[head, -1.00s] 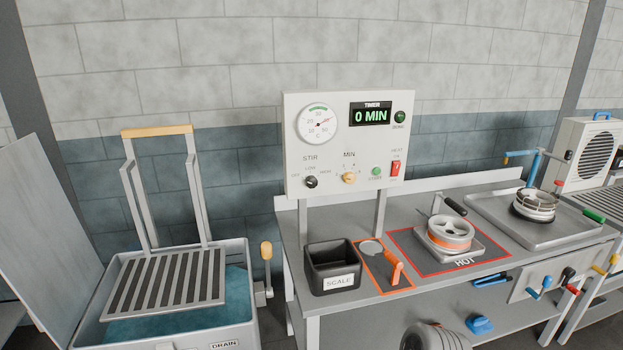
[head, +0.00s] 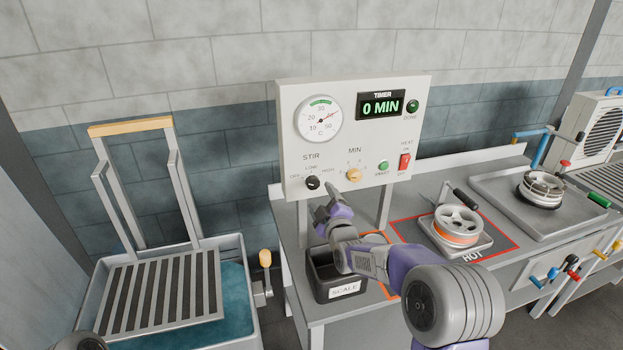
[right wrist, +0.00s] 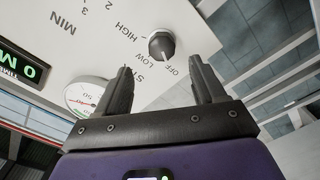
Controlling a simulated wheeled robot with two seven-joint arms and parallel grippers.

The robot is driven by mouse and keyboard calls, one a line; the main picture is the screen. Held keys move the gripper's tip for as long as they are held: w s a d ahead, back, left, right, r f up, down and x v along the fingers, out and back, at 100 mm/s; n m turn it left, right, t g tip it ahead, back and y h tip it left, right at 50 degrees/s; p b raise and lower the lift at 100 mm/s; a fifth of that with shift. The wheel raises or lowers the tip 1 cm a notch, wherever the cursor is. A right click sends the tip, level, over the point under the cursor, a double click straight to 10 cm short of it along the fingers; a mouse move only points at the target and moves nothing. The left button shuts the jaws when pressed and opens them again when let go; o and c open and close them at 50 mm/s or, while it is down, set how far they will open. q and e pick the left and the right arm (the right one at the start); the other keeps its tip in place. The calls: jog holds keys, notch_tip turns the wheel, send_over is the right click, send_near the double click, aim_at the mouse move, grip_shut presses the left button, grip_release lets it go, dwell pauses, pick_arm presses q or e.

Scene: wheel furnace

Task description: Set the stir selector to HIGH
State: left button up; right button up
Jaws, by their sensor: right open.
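The stir selector (head: 312,183) is a small black knob at the lower left of the white control panel (head: 350,95). Its marks read OFF, LOW and HIGH. In the right wrist view the knob (right wrist: 161,45) has a white line that appears to point toward OFF. My right gripper (head: 333,191) is in front of the panel, just right of and below the knob. In the right wrist view my gripper (right wrist: 163,78) is open, its two fingers apart and empty, with the knob ahead of the gap. I see no contact. My left gripper is not in view.
The yellow MIN knob (head: 354,175), green start button (head: 383,166) and red heat switch (head: 405,161) are to the right on the panel. A black scale bin (head: 322,283) stands below my right arm. A rack (head: 160,290) hangs over a water tank at left.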

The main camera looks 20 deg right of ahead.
aim_at(314, 186)
jog(key=shift+w+a+f+p, duration=0.1)
jog(key=shift+w+p, duration=0.1)
jog(key=shift+w, duration=1.5)
jog(key=shift+w+a+f+p, duration=0.1)
jog(key=shift+w+p, duration=0.1)
jog(key=shift+w, duration=1.45)
jog(key=shift+d, duration=0.1)
jog(key=shift+c, duration=0.4)
jog(key=c, duration=1)
